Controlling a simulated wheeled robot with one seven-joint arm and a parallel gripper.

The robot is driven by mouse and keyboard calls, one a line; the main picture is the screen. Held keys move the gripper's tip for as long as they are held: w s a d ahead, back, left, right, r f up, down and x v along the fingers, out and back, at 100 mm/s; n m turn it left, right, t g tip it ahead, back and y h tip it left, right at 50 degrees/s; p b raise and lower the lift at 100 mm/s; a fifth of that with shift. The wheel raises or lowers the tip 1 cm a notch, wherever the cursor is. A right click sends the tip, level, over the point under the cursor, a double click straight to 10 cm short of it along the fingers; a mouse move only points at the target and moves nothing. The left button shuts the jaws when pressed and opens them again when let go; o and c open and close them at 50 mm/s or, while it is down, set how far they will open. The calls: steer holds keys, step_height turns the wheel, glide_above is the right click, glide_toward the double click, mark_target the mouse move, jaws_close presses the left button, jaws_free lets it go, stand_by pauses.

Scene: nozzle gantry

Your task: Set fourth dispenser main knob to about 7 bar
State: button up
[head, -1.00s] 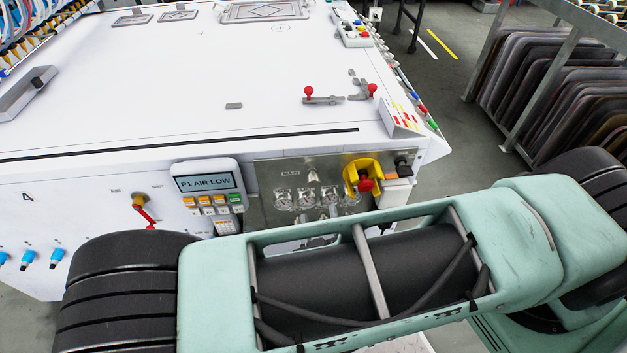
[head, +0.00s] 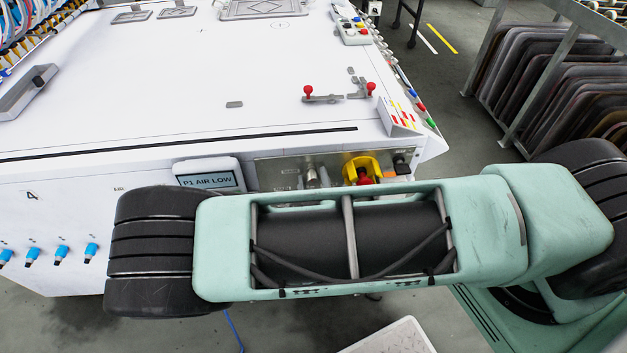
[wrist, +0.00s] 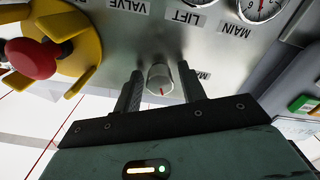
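The main knob (wrist: 160,79) is a small silver cylinder with a red mark on its face. In the wrist view it sits between the two dark fingers of my gripper (wrist: 161,88). Narrow gaps show on both sides of the knob, so the fingers look open around it. A partly hidden label, apparently MAIN, is beside it. In the head view the knob (head: 312,176) shows on the metal panel (head: 270,172); my arm hides the gripper there. The gauge labelled MAIN (wrist: 258,8) is cut off at the wrist view's top edge, and its reading is unclear.
A red emergency button with a yellow guard (head: 362,171) is close beside the knob; it also shows in the wrist view (wrist: 33,58). A display reading P1 AIR LOW (head: 209,180) is on the panel's left. Blue fittings (head: 62,254) line the machine's front at left.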

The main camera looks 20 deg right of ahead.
steer(key=c, duration=0.7)
steer(key=shift+o, duration=0.2)
steer(key=shift+m, duration=0.3)
steer(key=m+b, duration=0.1)
steer(key=m, duration=0.2)
steer(key=shift+f, duration=0.1)
steer(key=m+b, duration=0.1)
steer(key=m, duration=0.3)
steer(key=m+b, duration=0.1)
steer(key=m, duration=0.3)
steer(key=shift+m+b, duration=1)
steer(key=shift+m, duration=1.1)
